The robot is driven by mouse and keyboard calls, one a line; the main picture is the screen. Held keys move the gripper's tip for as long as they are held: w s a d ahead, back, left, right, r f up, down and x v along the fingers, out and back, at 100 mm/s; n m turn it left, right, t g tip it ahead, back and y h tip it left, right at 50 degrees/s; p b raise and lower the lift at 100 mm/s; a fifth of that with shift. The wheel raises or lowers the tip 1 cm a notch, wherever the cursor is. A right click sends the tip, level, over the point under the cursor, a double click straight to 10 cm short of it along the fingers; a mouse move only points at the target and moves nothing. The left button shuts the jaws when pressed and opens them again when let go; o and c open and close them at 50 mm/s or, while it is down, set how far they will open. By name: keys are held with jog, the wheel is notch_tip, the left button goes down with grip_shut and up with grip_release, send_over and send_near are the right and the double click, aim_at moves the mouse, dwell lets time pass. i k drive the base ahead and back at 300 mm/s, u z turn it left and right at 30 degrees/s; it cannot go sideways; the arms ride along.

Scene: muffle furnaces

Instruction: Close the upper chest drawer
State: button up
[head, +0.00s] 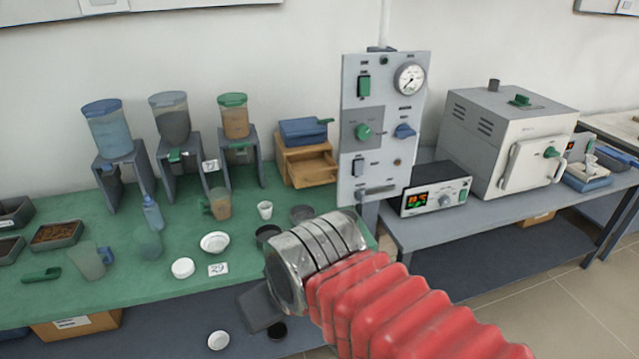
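A small light-wood chest (291,168) stands at the back right of the green table, left of the upright control panel. An open-topped wooden part, seemingly a drawer (315,170), sticks out at its front. A blue box-like piece (303,131) with a green handle lies on top; I cannot tell if it belongs to the chest. My gripper (262,306) is in front of the table edge, well below and apart from the chest. Only a dark grey part shows beyond the silver wrist; its fingers are mostly hidden.
Several dispensers (172,120) stand left of the chest. Cups and white dishes (215,242) lie on the green table (120,285). The grey control panel (383,130) stands close to the chest's right. A furnace (510,140) and a controller (436,190) stand farther right.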

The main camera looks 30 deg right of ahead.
aim_at(313, 168)
jog(key=i, duration=0.9)
jog(key=u, duration=0.05)
